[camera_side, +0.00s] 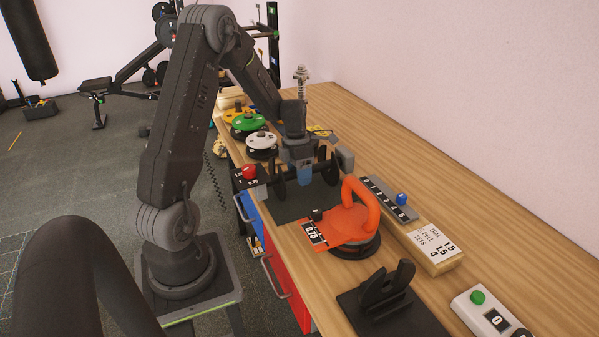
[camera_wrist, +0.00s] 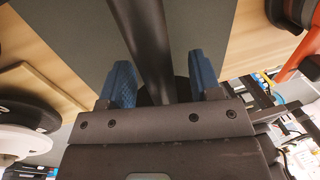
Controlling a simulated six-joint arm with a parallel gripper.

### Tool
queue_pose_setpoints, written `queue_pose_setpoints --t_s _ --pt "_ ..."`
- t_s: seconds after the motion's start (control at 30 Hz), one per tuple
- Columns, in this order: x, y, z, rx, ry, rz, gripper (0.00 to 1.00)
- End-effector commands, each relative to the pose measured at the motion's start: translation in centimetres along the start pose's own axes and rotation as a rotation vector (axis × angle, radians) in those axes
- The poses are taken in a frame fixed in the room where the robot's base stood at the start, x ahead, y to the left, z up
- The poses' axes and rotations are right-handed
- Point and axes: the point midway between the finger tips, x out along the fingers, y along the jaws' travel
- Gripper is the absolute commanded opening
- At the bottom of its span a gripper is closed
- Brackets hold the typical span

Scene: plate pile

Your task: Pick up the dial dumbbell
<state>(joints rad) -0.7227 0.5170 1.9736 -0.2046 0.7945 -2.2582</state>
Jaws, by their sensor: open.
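The dial dumbbell, as far as I can tell, is the dark dumbbell with round end discs (camera_side: 279,181) lying on a dark mat (camera_side: 290,208) in the side view. My gripper (camera_side: 305,176) is over its middle, pointing down, and partly hides it. In the wrist view a dark bar (camera_wrist: 151,40) runs between the two blue fingers of my gripper (camera_wrist: 163,80). The fingers stand apart on either side of the bar, with gaps visible. I cannot tell how far down they reach around it.
An orange handled weight (camera_side: 361,201) stands close at the front right. A red knob on a dark box (camera_side: 249,172) is at left. Green (camera_side: 247,122) and white (camera_side: 261,140) discs stand behind. A black cradle (camera_side: 387,290), number strip (camera_side: 388,199) and card block (camera_side: 434,248) lie forward and right.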

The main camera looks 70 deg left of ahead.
Motion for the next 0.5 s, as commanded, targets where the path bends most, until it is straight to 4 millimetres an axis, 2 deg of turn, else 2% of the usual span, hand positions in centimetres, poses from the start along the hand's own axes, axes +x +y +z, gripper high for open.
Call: queue_pose_setpoints --t_s 0.23,0.5 --pt "0.19 0.01 0.02 0.0 -0.001 0.001 0.58" --pt "0.16 0.02 0.02 0.0 -0.001 0.001 0.32"
